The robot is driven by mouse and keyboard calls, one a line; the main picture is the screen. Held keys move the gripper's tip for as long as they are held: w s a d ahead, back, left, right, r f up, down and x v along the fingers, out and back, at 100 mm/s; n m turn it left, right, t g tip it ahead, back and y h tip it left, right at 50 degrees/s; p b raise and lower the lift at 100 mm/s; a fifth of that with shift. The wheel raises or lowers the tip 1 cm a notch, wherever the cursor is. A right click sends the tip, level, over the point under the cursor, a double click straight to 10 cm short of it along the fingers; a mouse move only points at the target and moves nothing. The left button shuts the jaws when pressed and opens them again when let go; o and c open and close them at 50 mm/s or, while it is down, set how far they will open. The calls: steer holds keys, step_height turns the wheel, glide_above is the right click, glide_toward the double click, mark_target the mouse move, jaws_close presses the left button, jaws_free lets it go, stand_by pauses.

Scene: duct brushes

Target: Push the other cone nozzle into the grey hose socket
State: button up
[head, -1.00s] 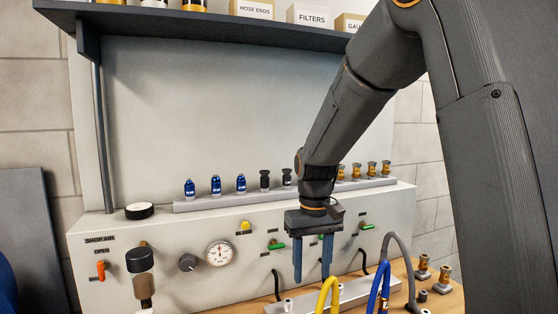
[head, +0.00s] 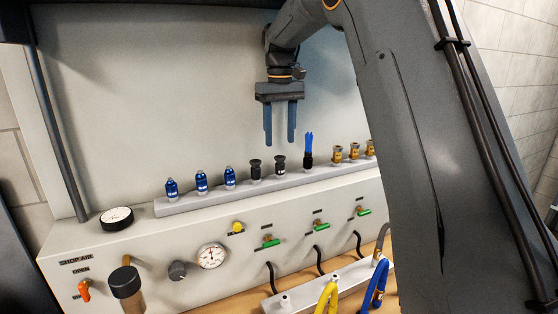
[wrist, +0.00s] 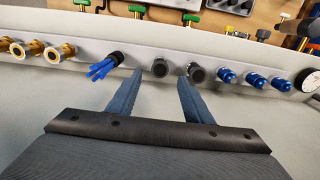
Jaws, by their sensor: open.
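Two black flared pieces, probably the cone nozzles, stand upright on the grey rail (head: 215,197): a left one (head: 255,169) and a right one (head: 280,165). My gripper (head: 280,139) is open and empty, fingers down, above the right one. In the wrist view my fingers (wrist: 161,85) point toward the rail, with that right black piece (wrist: 160,68) in line with the gap and the other (wrist: 195,73) beside the far finger. The grey hose (head: 383,238) arches at the lower right; its socket end is hidden behind my arm.
Three blue fittings (head: 201,182) stand left on the rail. A black holder with blue bristles (head: 308,150) is close right of the gripper, then brass fittings (head: 354,151). Yellow (head: 328,296) and blue (head: 376,284) hoses rise below. The back panel is clear.

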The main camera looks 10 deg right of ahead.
mark_target(280, 157)
steer(key=shift+f+b, duration=0.65)
steer(key=shift+f, duration=3.9)
steer(key=shift+p, duration=0.45)
jaws_close()
steer(key=shift+r, duration=0.1)
steer(key=shift+r, duration=2.9)
